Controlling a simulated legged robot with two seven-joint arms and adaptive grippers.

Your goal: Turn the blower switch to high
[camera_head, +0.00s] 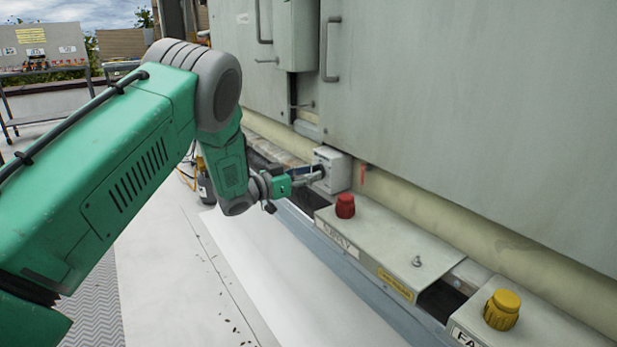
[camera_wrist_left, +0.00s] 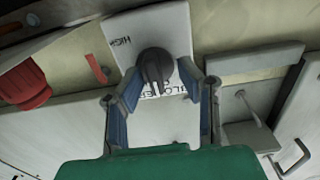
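The blower switch is a dark round knob (camera_wrist_left: 155,70) on a pale box (camera_head: 338,170). In the left wrist view the box face has lettering, with "HIGH" readable at the upper left and other text partly hidden below the knob. The knob's raised grip points down in that view, tilted slightly. My left gripper (camera_head: 308,177) reaches the box from the left in the head view. In the left wrist view its two blue-padded fingers (camera_wrist_left: 160,80) are spread on either side of the knob, with gaps showing. My right gripper is not in view.
A red knob (camera_head: 345,206), a small metal toggle (camera_head: 416,261) and a yellow knob (camera_head: 502,309) stand on the ledge to the right. A red tag (camera_head: 363,173) hangs beside the box. A pale pipe (camera_head: 440,213) and large cabinet (camera_head: 470,110) lie behind. Open floor lies left.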

